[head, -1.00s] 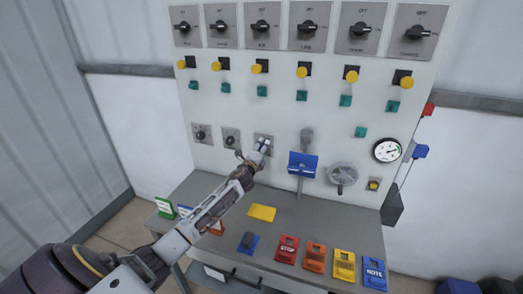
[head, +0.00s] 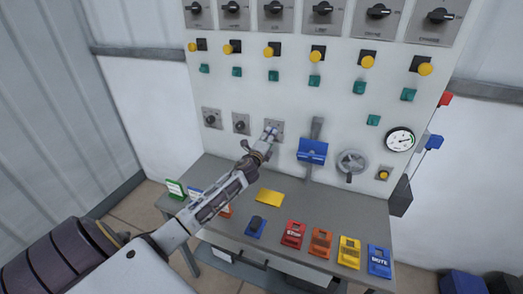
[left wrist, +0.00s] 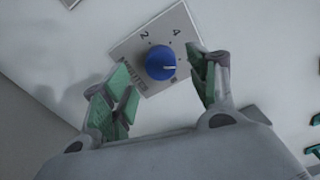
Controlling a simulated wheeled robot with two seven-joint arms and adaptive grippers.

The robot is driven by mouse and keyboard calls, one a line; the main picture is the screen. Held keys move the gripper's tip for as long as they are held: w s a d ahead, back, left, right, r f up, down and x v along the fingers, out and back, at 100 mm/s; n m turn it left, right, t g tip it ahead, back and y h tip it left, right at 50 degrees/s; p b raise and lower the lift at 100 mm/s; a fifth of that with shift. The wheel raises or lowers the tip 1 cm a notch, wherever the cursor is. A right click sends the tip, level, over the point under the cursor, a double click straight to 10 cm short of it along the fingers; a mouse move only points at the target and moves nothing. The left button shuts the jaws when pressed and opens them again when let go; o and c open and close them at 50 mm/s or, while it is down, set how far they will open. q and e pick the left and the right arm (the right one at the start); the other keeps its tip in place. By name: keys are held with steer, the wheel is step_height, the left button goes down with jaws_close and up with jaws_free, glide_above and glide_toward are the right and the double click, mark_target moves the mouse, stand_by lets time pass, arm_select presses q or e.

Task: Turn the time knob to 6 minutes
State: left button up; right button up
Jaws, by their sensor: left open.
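In the left wrist view a blue round knob (left wrist: 160,63) with a white pointer line sits on a grey plate (left wrist: 128,54) marked MINUTES, with the numbers 2 and 4 visible. The pointer line points to the right in that view, past the 4; the number on that side cannot be read. My left gripper (left wrist: 168,90) is open, its green-padded fingers on either side of the knob, apart from it. In the head view my left gripper (head: 268,137) is at the third small plate (head: 276,125) in the lower row. My right gripper is not in view.
Two similar small knobs, one at the left (head: 211,119) and one in the middle (head: 240,124), sit left of my gripper. A blue lever block (head: 312,151), a handwheel (head: 352,162) and a gauge (head: 400,139) are to the right. Coloured tags lie on the grey shelf (head: 330,205) below.

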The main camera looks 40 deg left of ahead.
arm_select(q)
steer(key=v, duration=0.8)
steer(key=shift+s, duration=0.15)
stand_by(1.0)
